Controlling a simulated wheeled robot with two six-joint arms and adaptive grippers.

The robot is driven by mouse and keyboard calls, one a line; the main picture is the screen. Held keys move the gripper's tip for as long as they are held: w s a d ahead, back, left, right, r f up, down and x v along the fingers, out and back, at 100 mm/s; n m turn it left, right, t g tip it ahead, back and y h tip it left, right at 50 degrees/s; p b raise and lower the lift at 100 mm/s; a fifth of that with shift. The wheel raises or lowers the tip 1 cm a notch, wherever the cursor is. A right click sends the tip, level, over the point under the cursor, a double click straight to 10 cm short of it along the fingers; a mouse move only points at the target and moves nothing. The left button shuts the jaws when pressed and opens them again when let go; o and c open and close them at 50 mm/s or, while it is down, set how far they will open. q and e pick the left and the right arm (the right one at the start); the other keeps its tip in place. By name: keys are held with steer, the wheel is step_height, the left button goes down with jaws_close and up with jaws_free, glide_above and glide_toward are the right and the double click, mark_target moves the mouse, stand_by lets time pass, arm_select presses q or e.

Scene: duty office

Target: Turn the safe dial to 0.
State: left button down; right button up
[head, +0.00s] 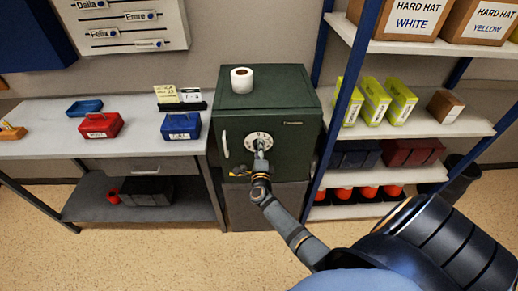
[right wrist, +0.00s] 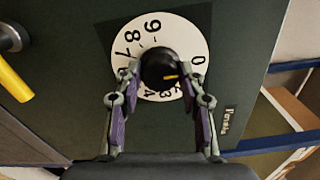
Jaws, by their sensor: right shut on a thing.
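The dark green safe (head: 292,101) stands between the workbench and the shelves. On its door is a white dial (head: 252,136), also in the right wrist view (right wrist: 183,32), with black numbers around its edge. My right gripper (head: 261,158) reaches the dial from the front. In the right wrist view its two fingers (right wrist: 160,82) are shut on the black knob (right wrist: 157,64) from either side. The fingers hide some low numbers. My left gripper is not in view.
A door handle (head: 224,144) is left of the dial. A paper roll (head: 242,80) stands on the safe. The workbench (head: 50,116) with red and blue boxes is at left; loaded shelves (head: 440,124) with blue posts are close at right.

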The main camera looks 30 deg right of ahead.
stand_by(0.3)
steer(key=o, duration=1.2)
steer(key=shift+c, duration=0.2)
steer(key=v, duration=1.2)
steer(key=shift+f, duration=0.15)
